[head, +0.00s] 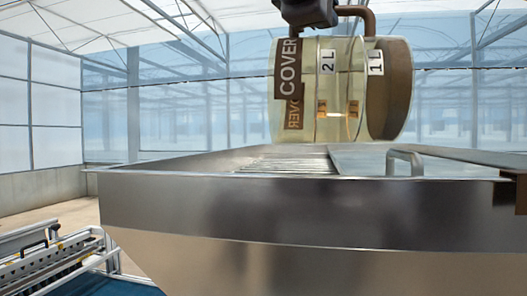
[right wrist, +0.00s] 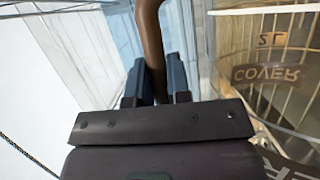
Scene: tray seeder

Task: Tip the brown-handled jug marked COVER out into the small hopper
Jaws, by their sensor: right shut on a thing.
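The clear jug marked COVER (head: 337,118) lies on its side in the air above the steel hopper (head: 290,212) in the head view. Its 2L mark is to the left of its 1L mark, so its base end is to the right. Brown shows at that end; I cannot tell whether it is contents. My right gripper (head: 308,14) is above the jug, shut on its brown handle (head: 369,22). In the right wrist view the fingers (right wrist: 158,85) grip the handle (right wrist: 152,40), with the jug (right wrist: 262,50) to the right. No stream of material shows. My left gripper is not in view.
The hopper's open left part shows a slatted grate (head: 285,163). A flat lid (head: 450,155) with a metal handle (head: 405,157) covers the right part. A tray machine with rails (head: 58,258) stands at the lower left. Greenhouse walls are behind.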

